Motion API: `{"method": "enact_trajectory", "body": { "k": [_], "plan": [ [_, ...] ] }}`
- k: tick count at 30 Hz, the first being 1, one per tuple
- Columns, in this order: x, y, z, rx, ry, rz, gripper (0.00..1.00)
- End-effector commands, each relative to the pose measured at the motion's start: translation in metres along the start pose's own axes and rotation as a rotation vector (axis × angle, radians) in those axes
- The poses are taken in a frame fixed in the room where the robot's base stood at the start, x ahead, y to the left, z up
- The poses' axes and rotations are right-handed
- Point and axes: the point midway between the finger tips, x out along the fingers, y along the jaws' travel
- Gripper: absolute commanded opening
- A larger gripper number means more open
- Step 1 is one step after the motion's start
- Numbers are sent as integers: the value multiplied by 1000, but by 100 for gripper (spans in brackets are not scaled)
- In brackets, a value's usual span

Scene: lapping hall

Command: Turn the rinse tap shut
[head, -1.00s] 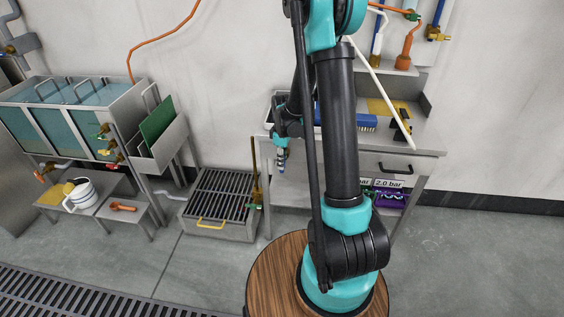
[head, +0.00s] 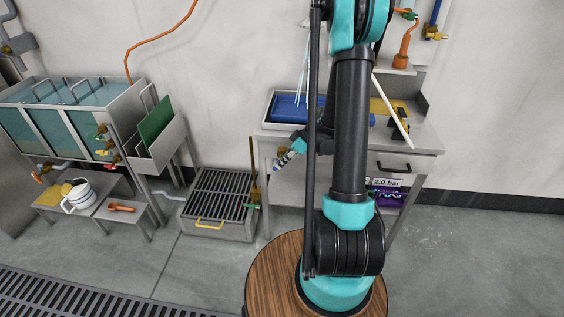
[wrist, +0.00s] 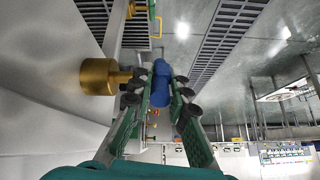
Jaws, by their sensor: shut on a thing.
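My gripper (wrist: 159,88) fills the middle of the wrist view, its two green fingers with dark pads on either side of a blue handle (wrist: 160,72). The fingers are shut on this handle. A brass tap body (wrist: 98,77) sticks out just left of the fingers, and its narrow end reaches toward the blue handle; the exact joint is hidden by the left finger. In the head view my gripper (head: 284,161) is small, tilted down to the left in front of the bench, and its grip cannot be made out there.
A steel bench (head: 425,140) stands against the wall, with a tray (head: 268,112) and blue brush on it. A floor grate box (head: 208,231) with a yellow handle lies to its left. Tanks with coloured taps (head: 102,151) stand further left. The floor between is clear.

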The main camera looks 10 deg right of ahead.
Motion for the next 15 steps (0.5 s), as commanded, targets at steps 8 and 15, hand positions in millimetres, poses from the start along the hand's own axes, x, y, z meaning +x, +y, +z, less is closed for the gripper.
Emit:
{"method": "enact_trajectory", "body": {
  "k": [8, 15],
  "plan": [
    [0, 1, 0, 0, 35, -6, 0],
    [0, 0, 0, 0, 35, -6, 0]
  ]
}}
